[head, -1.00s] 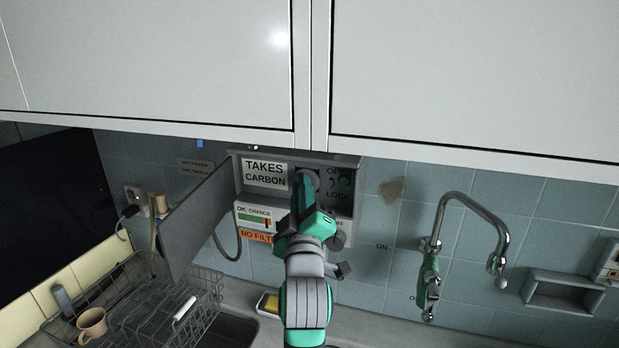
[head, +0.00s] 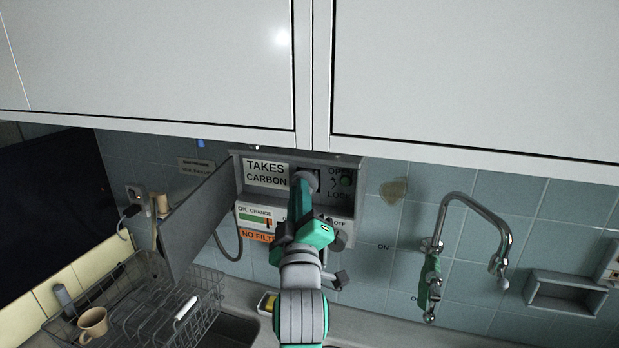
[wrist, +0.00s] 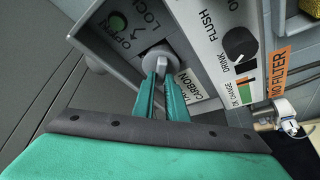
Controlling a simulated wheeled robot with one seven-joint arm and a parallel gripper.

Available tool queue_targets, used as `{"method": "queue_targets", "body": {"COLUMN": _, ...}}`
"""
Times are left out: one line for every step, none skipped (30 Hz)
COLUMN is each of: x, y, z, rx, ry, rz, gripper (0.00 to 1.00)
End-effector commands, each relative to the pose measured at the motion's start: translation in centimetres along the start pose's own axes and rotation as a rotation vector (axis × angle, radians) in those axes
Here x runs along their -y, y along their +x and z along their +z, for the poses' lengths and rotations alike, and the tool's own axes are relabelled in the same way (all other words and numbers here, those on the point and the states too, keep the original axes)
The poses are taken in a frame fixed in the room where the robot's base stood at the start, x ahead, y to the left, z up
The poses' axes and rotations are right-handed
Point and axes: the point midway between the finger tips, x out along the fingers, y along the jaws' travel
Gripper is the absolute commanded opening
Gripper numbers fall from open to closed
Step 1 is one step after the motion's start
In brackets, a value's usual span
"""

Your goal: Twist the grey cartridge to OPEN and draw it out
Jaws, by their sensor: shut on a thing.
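The grey cartridge (head: 312,176) sits in a square recess of the grey wall unit (head: 357,178), beside the OPEN and LOCK lettering. In the wrist view its round grey end with a raised grip (wrist: 158,54) stands out of the recess. My gripper (head: 304,183) reaches up to it from below. In the wrist view the teal fingers of my gripper (wrist: 161,77) are shut on the cartridge's grip. The depth of the cartridge inside the recess is hidden. A green spot (wrist: 117,23) marks the OPEN side.
The unit's grey door (head: 198,222) hangs open at left. White cupboards (head: 210,65) overhang above. A dial (wrist: 239,44) and an orange NO FILTER label (wrist: 279,73) are on the unit. A dish rack (head: 150,300) stands lower left, a tap (head: 470,200) at right.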

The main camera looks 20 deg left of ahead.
Motion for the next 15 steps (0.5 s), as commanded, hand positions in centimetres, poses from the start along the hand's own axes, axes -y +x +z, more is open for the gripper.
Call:
{"method": "queue_targets", "body": {"x": -0.04, "y": -0.15, "z": -0.44, "rx": -0.008, "ry": 0.001, "rz": 0.002, "gripper": 0.00}}
{"method": "queue_targets", "body": {"x": -0.06, "y": -0.20, "z": -0.46, "rx": -0.008, "ry": 0.001, "rz": 0.002, "gripper": 0.00}}
{"method": "queue_targets", "body": {"x": -0.08, "y": -0.25, "z": -0.49, "rx": -0.008, "ry": 0.000, "rz": 0.002, "gripper": 0.00}}
{"method": "queue_targets", "body": {"x": -0.08, "y": -0.27, "z": -0.50, "rx": -0.008, "ry": 0.000, "rz": 0.003, "gripper": 0.00}}
{"method": "queue_targets", "body": {"x": -0.08, "y": -0.28, "z": -0.51, "rx": -0.008, "ry": 0.000, "rz": 0.003, "gripper": 0.00}}
{"method": "queue_targets", "body": {"x": -0.07, "y": -0.27, "z": -0.53, "rx": -0.008, "ry": 0.000, "rz": 0.003, "gripper": 0.00}}
{"method": "queue_targets", "body": {"x": -0.06, "y": -0.27, "z": -0.54, "rx": -0.009, "ry": 0.000, "rz": 0.003, "gripper": 0.00}}
{"method": "queue_targets", "body": {"x": -0.05, "y": -0.26, "z": -0.55, "rx": -0.009, "ry": 0.000, "rz": 0.002, "gripper": 0.00}}
{"method": "queue_targets", "body": {"x": -0.02, "y": -0.25, "z": -0.57, "rx": -0.009, "ry": 0.000, "rz": 0.002, "gripper": 0.00}}
{"method": "queue_targets", "body": {"x": -0.01, "y": -0.25, "z": -0.59, "rx": -0.009, "ry": 0.001, "rz": 0.002, "gripper": 0.00}}
{"method": "queue_targets", "body": {"x": 0.01, "y": -0.24, "z": -0.61, "rx": -0.009, "ry": 0.001, "rz": 0.002, "gripper": 0.00}}
{"method": "queue_targets", "body": {"x": 0.04, "y": -0.25, "z": -0.64, "rx": -0.009, "ry": 0.001, "rz": 0.001, "gripper": 0.00}}
{"method": "queue_targets", "body": {"x": 0.06, "y": -0.28, "z": -0.68, "rx": -0.010, "ry": 0.001, "rz": 0.001, "gripper": 0.00}}
{"method": "queue_targets", "body": {"x": 0.08, "y": -0.34, "z": -0.72, "rx": -0.010, "ry": 0.001, "rz": 0.001, "gripper": 0.00}}
{"method": "queue_targets", "body": {"x": 0.10, "y": -0.46, "z": -0.80, "rx": -0.010, "ry": 0.001, "rz": 0.001, "gripper": 0.00}}
